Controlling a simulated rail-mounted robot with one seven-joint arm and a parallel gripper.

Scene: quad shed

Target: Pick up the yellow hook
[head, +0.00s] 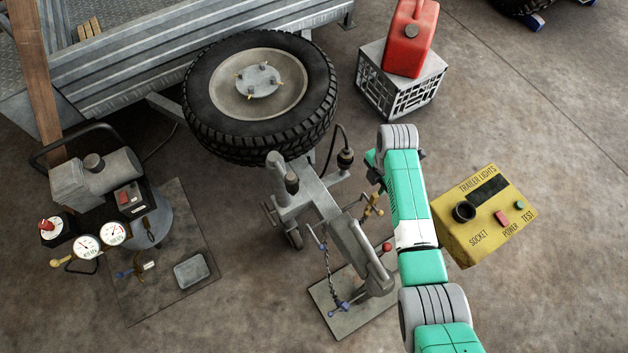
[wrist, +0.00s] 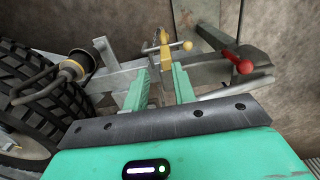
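The yellow hook (head: 372,206) hangs at the side of the grey trailer coupling in the head view, just left of my arm. In the wrist view the yellow hook (wrist: 165,52) is upright, with pale knobs on a short bar, ahead of my fingertips. My gripper (wrist: 157,72) is open, its two green fingers apart with nothing between them. The hook lies beyond the gap, slightly right of its middle. I cannot tell the exact distance. In the head view my arm hides most of my gripper.
The trailer tongue (head: 310,195) and red-knobbed lever (wrist: 244,66) are close by. A yellow test box (head: 470,240) is at right, a crate (head: 365,72) behind. A chain with a blue hook (head: 341,304) hangs in front.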

